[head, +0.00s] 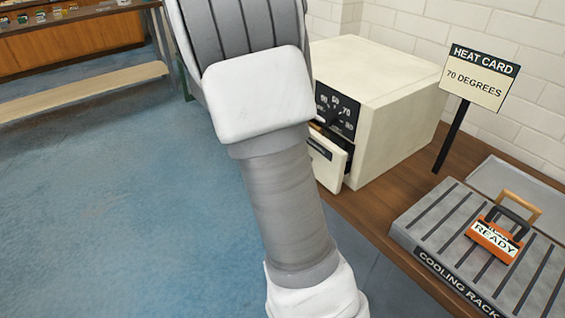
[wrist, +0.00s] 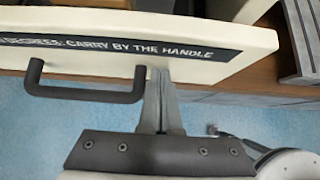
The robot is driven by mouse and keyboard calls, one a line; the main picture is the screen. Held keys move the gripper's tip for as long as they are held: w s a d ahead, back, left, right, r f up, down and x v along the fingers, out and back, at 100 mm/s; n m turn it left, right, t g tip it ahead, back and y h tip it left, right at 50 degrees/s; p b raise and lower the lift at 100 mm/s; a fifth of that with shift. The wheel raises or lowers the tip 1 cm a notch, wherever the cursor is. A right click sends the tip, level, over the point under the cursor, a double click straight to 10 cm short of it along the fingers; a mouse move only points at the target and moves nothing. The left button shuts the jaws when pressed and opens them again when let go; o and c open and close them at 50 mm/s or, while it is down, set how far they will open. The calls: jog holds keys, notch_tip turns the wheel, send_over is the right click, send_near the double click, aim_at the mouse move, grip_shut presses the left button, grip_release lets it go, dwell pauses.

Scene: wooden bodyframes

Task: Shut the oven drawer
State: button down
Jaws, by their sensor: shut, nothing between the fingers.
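The oven (head: 385,105) is a cream box on the wooden bench, with a black dial panel (head: 337,108) on its front. Its drawer (head: 328,160) stands out a little from the front, below the dial; my arm hides part of it. In the wrist view the drawer front (wrist: 225,38) is cream with a black label strip and a dark bar handle (wrist: 88,92). My gripper (wrist: 158,75) is shut and empty. Its fingertips are at the drawer front, just right of the handle; I cannot tell whether they touch it. My gripper is out of the head view.
A grey cooling rack (head: 420,222) on the bench holds an orange item marked READY (head: 493,241). A heat card sign (head: 480,77) reading 70 degrees stands beside the oven. Blue floor (head: 120,220) lies open to the left.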

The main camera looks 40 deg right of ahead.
jog(key=d, duration=0.4)
jog(key=shift+d, duration=0.15)
jog(key=shift+d+r, duration=0.15)
jog(key=shift+p, duration=0.3)
